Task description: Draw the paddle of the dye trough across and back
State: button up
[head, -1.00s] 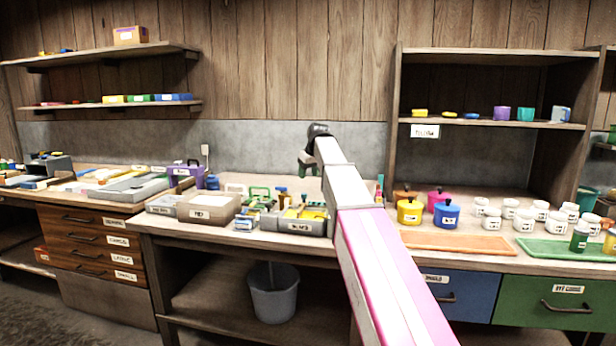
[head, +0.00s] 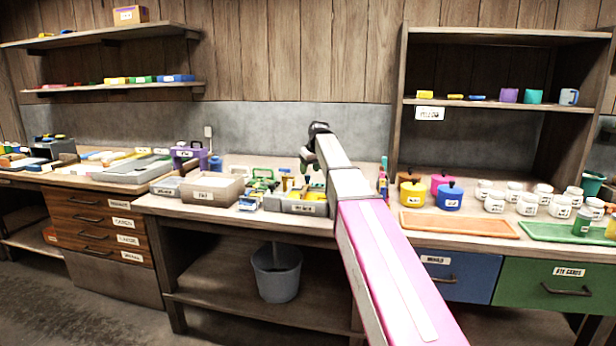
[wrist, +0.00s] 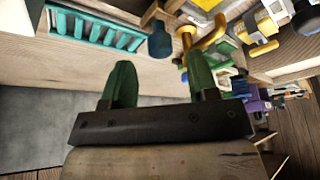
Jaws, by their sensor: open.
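My gripper (head: 308,160) is above the middle of the bench in the head view, partly hidden by my arm. In the wrist view my gripper (wrist: 157,72) has its two green fingers wide apart with nothing between them. A teal ribbed tray (wrist: 98,30) lies beyond the left finger. A blue knob-like piece (wrist: 160,40) and a yellow bent handle (wrist: 207,40) are beyond the gap and right finger. A long grey tray (head: 135,170) lies on the left of the bench. I cannot tell which thing is the dye trough or its paddle.
A beige box (head: 212,190) and a grey bin of yellow pieces (head: 298,207) stand at the bench's front. Coloured pots (head: 448,196) and white jars (head: 495,202) stand on the right. A shelf unit (head: 500,102) rises behind them. A bucket (head: 276,272) stands below.

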jog(key=shift+x, duration=1.85)
grip_shut()
jog(key=s+d, duration=0.1)
jog(key=d, duration=0.2)
jog(key=s+d, duration=0.1)
jog(key=d, duration=0.2)
jog(key=s+d, duration=0.1)
jog(key=d, duration=0.2)
grip_release()
jog(key=v, duration=1.1)
